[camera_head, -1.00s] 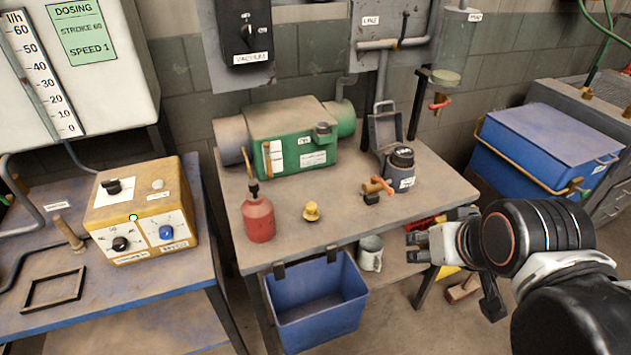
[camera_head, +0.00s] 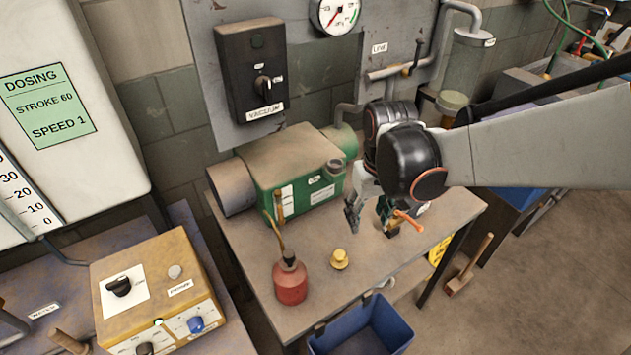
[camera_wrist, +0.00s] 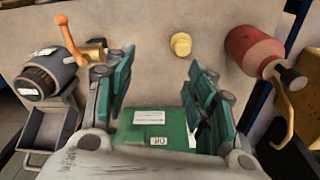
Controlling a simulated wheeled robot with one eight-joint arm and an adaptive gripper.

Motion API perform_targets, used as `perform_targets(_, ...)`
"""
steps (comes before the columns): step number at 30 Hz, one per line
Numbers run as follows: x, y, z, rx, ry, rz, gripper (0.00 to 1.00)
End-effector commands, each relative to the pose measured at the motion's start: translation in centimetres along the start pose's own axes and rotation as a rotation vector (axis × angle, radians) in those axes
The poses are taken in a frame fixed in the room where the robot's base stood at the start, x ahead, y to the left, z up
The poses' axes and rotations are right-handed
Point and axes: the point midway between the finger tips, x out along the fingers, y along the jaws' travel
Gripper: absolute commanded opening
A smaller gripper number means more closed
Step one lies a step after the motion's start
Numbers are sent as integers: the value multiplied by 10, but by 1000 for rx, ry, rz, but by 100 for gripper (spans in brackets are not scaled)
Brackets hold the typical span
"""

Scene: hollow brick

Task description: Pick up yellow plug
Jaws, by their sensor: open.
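The yellow plug (camera_head: 339,259) stands on the brown worktable (camera_head: 240,258), to the right of a red oil can (camera_head: 290,280). My gripper (camera_head: 368,217) is above the table, behind and to the right of the plug, and apart from it. In the wrist view the yellow plug (camera_wrist: 181,44) lies beyond the fingertips, near the top middle. My gripper (camera_wrist: 160,75) is open there, with nothing between its fingers. The red can (camera_wrist: 250,50) is right of the plug in that view.
A green pump (camera_head: 295,180) stands at the back of the table. A valve with an orange handle (camera_head: 408,220) is beside my gripper. A blue bin (camera_head: 365,335) hangs at the front edge. The yellow control box (camera_head: 155,285) is at left. The table around the plug is clear.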

Motion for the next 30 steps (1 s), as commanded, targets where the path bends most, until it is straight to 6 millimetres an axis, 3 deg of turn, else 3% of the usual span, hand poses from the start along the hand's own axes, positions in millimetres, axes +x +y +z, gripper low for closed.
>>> perform_targets(3,14,-19,-12,-42,-43,-8,51)
perform_targets(9,32,-38,-15,-75,-75,-12,51)
perform_targets(21,100,-41,-10,-77,-77,-12,51)
perform_targets(30,120,-42,-8,-77,-77,-12,51)
